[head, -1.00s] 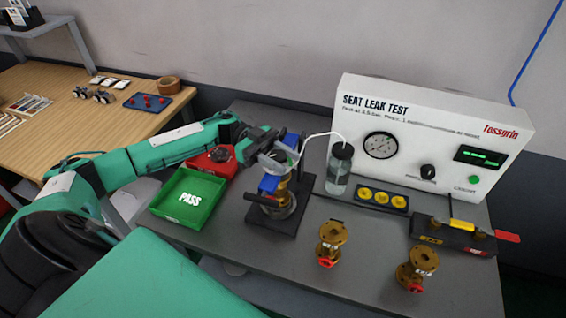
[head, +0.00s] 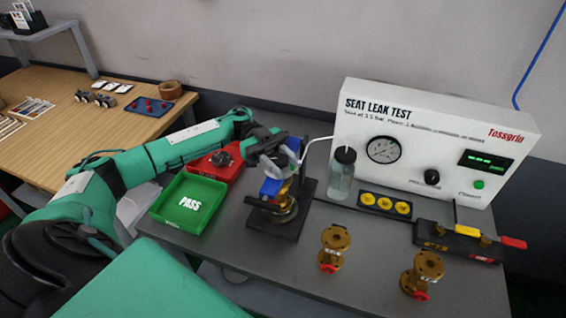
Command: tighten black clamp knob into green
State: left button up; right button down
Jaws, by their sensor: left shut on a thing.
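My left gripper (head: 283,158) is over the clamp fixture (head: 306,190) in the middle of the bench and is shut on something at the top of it. The black clamp knob is hidden by the fingers, so I cannot make out its shape. A brass valve (head: 285,203) with a blue part (head: 271,187) stands in the fixture below the gripper. No green marking on the clamp can be made out. My right gripper is not in view.
A green PASS tray (head: 190,203) and a red tray (head: 216,166) lie left of the fixture. A bottle (head: 341,173) with a thin tube stands close right. Two brass valves (head: 331,247) stand in front. The white test panel (head: 440,140) is behind.

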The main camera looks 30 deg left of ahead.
pick_arm(q)
jog(key=o, duration=0.8)
jog(key=shift+o, duration=0.8)
jog(key=b+v, duration=0.4)
jog(key=v, duration=0.9)
jog(key=shift+a, duration=0.4)
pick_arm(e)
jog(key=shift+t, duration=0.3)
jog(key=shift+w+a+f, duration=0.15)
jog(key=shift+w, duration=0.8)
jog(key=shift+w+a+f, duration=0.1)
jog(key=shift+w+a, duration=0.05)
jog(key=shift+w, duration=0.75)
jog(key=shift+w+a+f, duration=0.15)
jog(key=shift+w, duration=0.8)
pick_arm(q)
jog(key=shift+w, duration=0.1)
